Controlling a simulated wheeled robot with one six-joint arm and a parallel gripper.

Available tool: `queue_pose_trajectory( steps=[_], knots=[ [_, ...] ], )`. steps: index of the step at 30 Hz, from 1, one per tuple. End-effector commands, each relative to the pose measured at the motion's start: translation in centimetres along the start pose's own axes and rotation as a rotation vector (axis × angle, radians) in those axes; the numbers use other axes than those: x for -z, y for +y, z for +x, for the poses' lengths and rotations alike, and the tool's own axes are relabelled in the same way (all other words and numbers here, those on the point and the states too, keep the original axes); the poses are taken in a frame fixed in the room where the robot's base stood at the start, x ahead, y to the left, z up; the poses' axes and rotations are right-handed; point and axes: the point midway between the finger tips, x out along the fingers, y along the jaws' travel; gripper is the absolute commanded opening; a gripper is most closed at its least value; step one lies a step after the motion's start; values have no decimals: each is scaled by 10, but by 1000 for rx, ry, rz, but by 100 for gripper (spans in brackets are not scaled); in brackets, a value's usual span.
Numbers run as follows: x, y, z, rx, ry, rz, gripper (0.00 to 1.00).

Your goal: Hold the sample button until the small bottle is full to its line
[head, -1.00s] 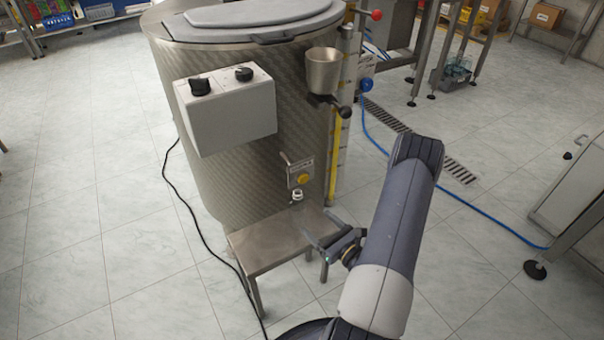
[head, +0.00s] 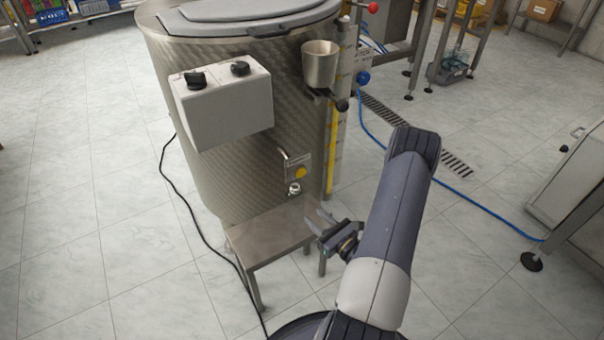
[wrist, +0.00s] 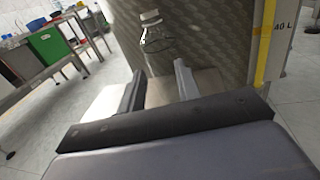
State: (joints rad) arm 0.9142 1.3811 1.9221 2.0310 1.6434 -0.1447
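The small clear bottle (wrist: 158,38) shows in the wrist view, upright against the tank wall and beyond my fingers. In the head view only its pale neck (head: 294,188) is clear, just below the yellow sample button (head: 300,172). I cannot tell a liquid level or its line. A bent spout (head: 285,155) is beside the button plate. My gripper (head: 318,217) is open and empty, to the right of and below the bottle. Its two fingers also show apart in the wrist view (wrist: 160,82), over the steel stand.
A small steel stand (head: 262,243) is in front of the large quilted steel tank (head: 235,175). A grey control box (head: 225,110) and a metal cup (head: 320,63) jut from the tank. A black cable (head: 175,195) lies on the floor at left.

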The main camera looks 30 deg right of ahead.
Motion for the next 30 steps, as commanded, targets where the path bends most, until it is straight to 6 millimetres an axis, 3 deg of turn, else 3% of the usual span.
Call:
queue_pose_trajectory(
  steps=[12,30],
  knots=[
    [0,0,0,0,0,0,0],
    [0,0,0,0,0,0,0]
  ],
)
